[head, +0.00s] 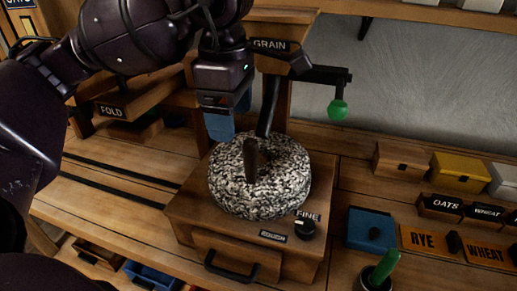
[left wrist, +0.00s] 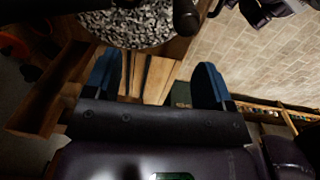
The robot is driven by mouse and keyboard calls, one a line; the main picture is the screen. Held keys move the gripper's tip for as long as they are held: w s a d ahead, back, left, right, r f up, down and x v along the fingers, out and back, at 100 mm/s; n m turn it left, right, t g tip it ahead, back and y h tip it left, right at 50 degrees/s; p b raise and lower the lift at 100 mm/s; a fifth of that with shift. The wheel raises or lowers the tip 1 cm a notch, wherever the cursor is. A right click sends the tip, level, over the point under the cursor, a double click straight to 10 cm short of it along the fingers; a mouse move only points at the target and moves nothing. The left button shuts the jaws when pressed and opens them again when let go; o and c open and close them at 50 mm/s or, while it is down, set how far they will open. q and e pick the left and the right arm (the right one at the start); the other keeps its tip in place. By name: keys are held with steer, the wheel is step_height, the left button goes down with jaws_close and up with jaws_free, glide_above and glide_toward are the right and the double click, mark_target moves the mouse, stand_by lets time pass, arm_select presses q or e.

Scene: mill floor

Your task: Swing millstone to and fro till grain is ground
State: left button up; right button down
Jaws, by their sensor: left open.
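The speckled black-and-white millstone (head: 288,182) lies flat on the wooden mill box (head: 190,213), with a dark upright handle (head: 251,155) on its top. My left gripper (head: 230,122) is open, its blue fingers pointing down just behind and left of the stone, apart from the handle as far as I can tell. In the left wrist view both fingers (left wrist: 155,80) stand wide apart with nothing between them, and the stone's speckled edge (left wrist: 125,30) shows at the top. My right gripper is not in view. No ground grain shows; the drawer (head: 228,252) is closed.
A GRAIN hopper (head: 270,43) and a dark chute (head: 268,105) stand behind the stone. A crank with a green knob (head: 337,109) juts right. A FINE/ROUGH dial (head: 304,229) is at the front. Small boxes and a blue block (head: 371,229) lie right. A FOLD stand (head: 125,105) is left.

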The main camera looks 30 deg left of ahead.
arm_select(q)
step_height(320, 180, up, 9)
steer(key=p, duration=0.3)
steer(key=shift+p, duration=0.35)
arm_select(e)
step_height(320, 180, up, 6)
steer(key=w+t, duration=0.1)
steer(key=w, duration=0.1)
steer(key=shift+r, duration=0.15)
arm_select(q)
steer(key=shift+f, duration=0.15)
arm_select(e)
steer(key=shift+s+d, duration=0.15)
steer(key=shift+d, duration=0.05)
